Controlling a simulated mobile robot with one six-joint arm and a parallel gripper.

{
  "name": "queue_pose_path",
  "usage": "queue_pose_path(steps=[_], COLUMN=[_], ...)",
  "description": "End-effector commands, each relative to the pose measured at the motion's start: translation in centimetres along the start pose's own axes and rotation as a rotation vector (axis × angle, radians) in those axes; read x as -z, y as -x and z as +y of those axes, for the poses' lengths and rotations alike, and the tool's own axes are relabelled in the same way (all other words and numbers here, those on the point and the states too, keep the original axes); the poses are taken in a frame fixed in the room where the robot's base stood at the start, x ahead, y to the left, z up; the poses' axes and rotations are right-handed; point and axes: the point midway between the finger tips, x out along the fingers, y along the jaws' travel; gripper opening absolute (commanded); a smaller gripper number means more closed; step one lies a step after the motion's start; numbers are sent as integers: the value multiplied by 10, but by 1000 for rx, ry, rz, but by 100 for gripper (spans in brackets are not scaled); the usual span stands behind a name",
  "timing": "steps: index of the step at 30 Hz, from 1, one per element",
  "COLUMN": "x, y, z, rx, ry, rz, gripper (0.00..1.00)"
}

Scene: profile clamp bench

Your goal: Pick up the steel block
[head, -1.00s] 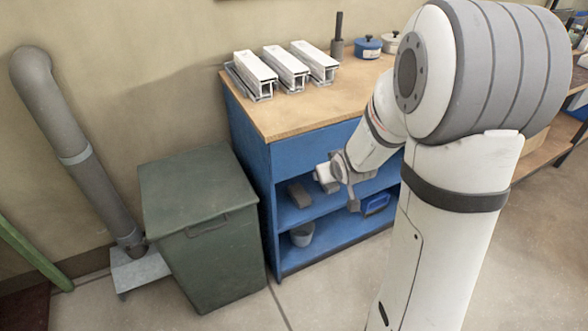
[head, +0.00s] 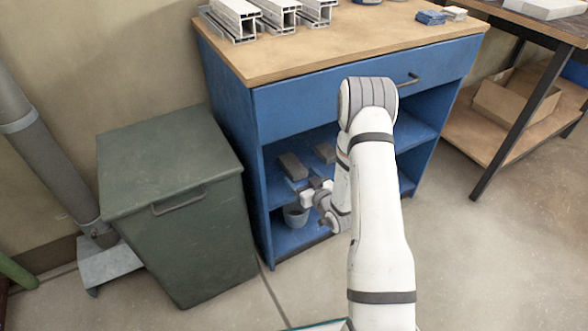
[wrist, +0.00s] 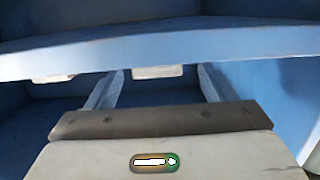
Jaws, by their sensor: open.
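Two grey blocks lie on the middle shelf inside the blue bench in the head view: a left one (head: 292,166) and a right one (head: 325,152). I cannot tell which is the steel block. My gripper (head: 306,190) is in front of the shelf opening, close to the blocks and apart from them. In the wrist view my gripper (wrist: 160,84) has its two fingers spread wide with nothing held. A pale face (wrist: 157,72) shows between the fingers, cut off at the top by a blue edge; a second pale face (wrist: 53,78) shows at left.
A blue shelf edge (wrist: 160,48) crosses the wrist view just beyond my fingers. A grey bucket (head: 296,215) stands on the bottom shelf. A green bin (head: 180,220) stands left of the bench (head: 350,55). White profiles (head: 276,13) lie on top. The floor at right is clear.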

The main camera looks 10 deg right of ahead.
Motion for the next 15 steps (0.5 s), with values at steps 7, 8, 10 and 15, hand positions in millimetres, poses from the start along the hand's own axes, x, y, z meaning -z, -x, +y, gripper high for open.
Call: queue_pose_path(steps=[7,8,10,15], x=[2,2,3,5], y=[-33,-38,-47,-58], z=[4,4,5,5], rx=[-6,-7,-8,-9], ry=[2,2,0,0], rz=[3,3,1,-1], gripper=[76,76,76,76])
